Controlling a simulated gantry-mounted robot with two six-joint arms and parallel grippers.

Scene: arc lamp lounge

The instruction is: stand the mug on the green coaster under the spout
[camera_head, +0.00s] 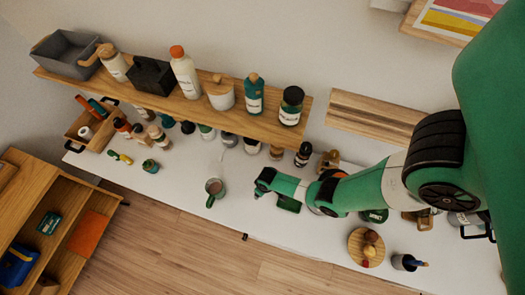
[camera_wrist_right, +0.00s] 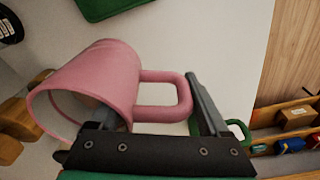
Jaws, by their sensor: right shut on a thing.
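A pink mug (camera_wrist_right: 100,75) lies tilted in the right wrist view, its open mouth toward the lower left. My right gripper (camera_wrist_right: 160,112) is shut on it, with the looped handle between the fingers. In the head view my right gripper (camera_head: 262,184) is low over the white table, and the pink mug cannot be made out there. A flat green piece (camera_wrist_right: 108,6) shows at the top of the wrist view; I cannot tell whether it is the coaster. I cannot pick out the spout. My left gripper is not in view.
A wooden shelf (camera_head: 205,106) with several bottles overhangs the back of the white table (camera_head: 185,180). A round wooden board (camera_head: 357,250) and a dark cup (camera_head: 402,262) are at the right.

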